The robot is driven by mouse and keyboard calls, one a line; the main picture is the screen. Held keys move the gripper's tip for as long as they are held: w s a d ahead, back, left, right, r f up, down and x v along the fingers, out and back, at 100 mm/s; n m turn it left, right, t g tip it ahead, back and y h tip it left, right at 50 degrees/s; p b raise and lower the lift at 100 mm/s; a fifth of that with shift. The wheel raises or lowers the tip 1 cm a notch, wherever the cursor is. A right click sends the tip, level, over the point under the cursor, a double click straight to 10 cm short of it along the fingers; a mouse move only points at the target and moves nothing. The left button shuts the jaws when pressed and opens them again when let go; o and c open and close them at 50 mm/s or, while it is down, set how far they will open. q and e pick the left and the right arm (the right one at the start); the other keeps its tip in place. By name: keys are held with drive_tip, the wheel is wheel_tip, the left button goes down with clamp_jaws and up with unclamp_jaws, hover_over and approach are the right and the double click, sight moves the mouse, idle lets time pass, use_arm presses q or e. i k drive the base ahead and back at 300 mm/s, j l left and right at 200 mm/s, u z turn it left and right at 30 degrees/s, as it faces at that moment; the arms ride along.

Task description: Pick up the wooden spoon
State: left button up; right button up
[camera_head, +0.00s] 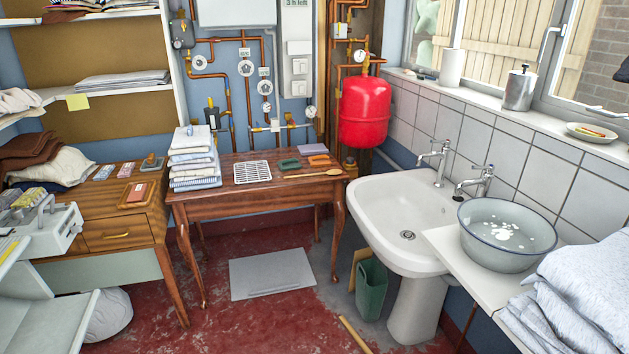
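The wooden spoon (312,174) lies flat on the small brown wooden table (228,208) in the middle of the view. It is near the table's right front edge, with its rounded bowl end (333,172) to the right and its thin handle to the left. Nothing covers it. Neither of my grippers shows in the head view.
On the table are a white slatted rack (252,172), a green brush-like block (289,164), an orange block (319,160) and a stack of folded cloths (194,160). A white sink (400,205) stands close to the right. The red floor before the table holds a grey mat (270,274).

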sight(332, 171)
drive_tip(key=i+l+z, duration=0.1)
drive_tip(key=i, duration=0.25)
drive_tip(key=i+l+z, duration=0.1)
drive_tip(key=i, duration=0.25)
drive_tip(key=z, duration=1.3)
drive_tip(key=u, duration=1.35)
drive_tip(key=i+j+z, duration=0.1)
drive_tip(key=z, duration=0.35)
drive_tip(key=i+j+z, duration=0.4)
drive_tip(key=j+z, duration=0.15)
drive_tip(key=j, duration=0.2)
drive_tip(key=i+j, duration=0.1)
drive_tip(key=j, duration=0.2)
drive_tip(key=i+j+z, duration=0.1)
drive_tip(key=j, duration=0.2)
drive_tip(key=i+j+z, duration=0.1)
drive_tip(key=j, duration=0.2)
